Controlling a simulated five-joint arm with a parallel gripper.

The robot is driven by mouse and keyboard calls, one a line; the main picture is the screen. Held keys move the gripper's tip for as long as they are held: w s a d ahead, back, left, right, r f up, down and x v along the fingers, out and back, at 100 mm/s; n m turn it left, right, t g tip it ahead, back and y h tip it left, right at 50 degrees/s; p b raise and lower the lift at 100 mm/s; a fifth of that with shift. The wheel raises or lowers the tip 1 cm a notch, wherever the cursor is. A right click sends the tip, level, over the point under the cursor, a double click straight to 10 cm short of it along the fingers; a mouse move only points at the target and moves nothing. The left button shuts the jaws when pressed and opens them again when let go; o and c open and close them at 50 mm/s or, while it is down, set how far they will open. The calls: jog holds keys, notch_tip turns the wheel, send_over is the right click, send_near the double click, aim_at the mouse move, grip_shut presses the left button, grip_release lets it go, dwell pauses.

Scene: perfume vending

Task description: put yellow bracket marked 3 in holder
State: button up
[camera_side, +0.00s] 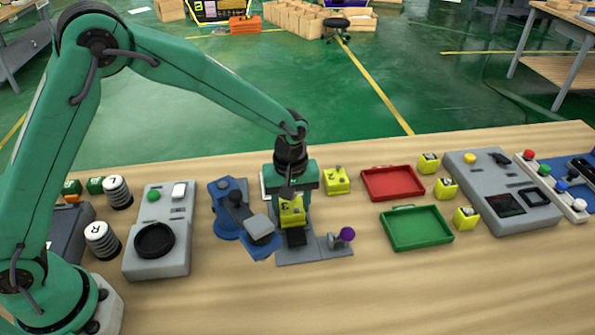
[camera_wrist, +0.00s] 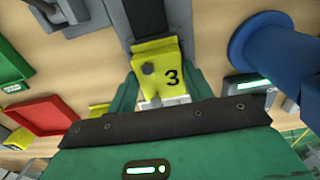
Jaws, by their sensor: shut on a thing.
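The yellow bracket marked 3 (camera_side: 291,213) is between the fingers of my gripper (camera_side: 291,203), which is shut on it. In the wrist view the bracket (camera_wrist: 158,73) has its black 3 facing the camera, with a green finger on each side. A grey fixture with a dark slot (camera_side: 300,253), which looks like the holder, lies under and in front of the bracket. Its dark channel (camera_wrist: 146,18) lines up with the bracket's far end in the wrist view. I cannot tell whether the bracket touches the fixture.
A blue device (camera_side: 229,212) stands close on the left. A purple knob (camera_side: 347,234) sits at the fixture's right. Another yellow bracket (camera_side: 337,181), a red tray (camera_side: 393,184) and a green tray (camera_side: 416,230) are to the right. The front of the table is clear.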

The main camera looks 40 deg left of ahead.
jog(key=shift+f, duration=0.4)
dwell(0.5)
jog(key=o, duration=1.8)
jog(key=shift+r, duration=0.15)
jog(key=shift+r, duration=3.35)
